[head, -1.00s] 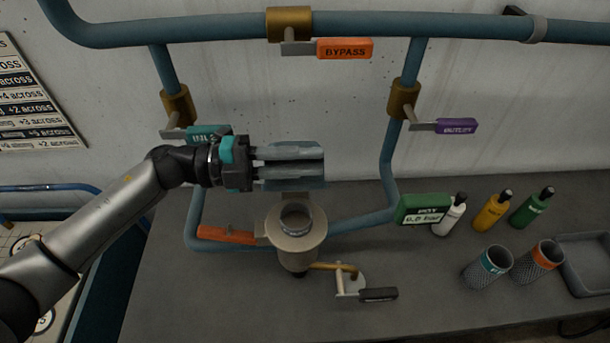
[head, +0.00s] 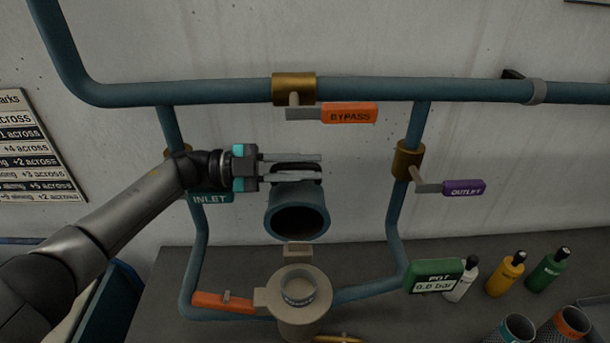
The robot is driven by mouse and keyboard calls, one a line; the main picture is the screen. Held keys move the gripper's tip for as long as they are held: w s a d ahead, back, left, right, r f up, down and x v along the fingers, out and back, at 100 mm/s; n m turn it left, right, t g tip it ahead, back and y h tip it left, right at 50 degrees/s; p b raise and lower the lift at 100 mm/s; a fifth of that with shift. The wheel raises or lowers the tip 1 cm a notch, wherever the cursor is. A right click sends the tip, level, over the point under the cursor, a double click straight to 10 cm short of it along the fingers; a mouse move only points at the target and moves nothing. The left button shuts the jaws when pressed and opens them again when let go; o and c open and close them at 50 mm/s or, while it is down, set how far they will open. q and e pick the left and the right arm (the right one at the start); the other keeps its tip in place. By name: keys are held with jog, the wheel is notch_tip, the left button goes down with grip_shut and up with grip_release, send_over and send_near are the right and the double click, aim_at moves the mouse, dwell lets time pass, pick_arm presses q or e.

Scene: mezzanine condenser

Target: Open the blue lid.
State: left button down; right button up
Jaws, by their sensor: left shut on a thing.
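The blue lid (head: 297,222) is a short blue-grey cap, swung up above and behind the beige pot (head: 297,312). Its dark hollow inside faces me, and a small beige hinge block (head: 298,251) shows between it and the pot. The pot's mouth is uncovered, with a metal ring inside. My left gripper (head: 293,170) reaches in from the left, its fingers shut at the top of the lid. The exact grip point is partly hidden by the fingers. My right gripper is not in view.
Blue pipes frame the pot, with orange BYPASS (head: 349,113), purple OUTLET (head: 463,188) and teal INLET (head: 210,197) handles. Bottles (head: 506,273) and mesh cups (head: 566,329) stand at right.

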pick_arm(q)
jog(key=shift+w+f, duration=0.1)
jog(key=shift+f, duration=0.15)
jog(key=c, duration=0.9)
grip_release()
jog(key=shift+o, duration=0.3)
jog(key=shift+r, duration=0.2)
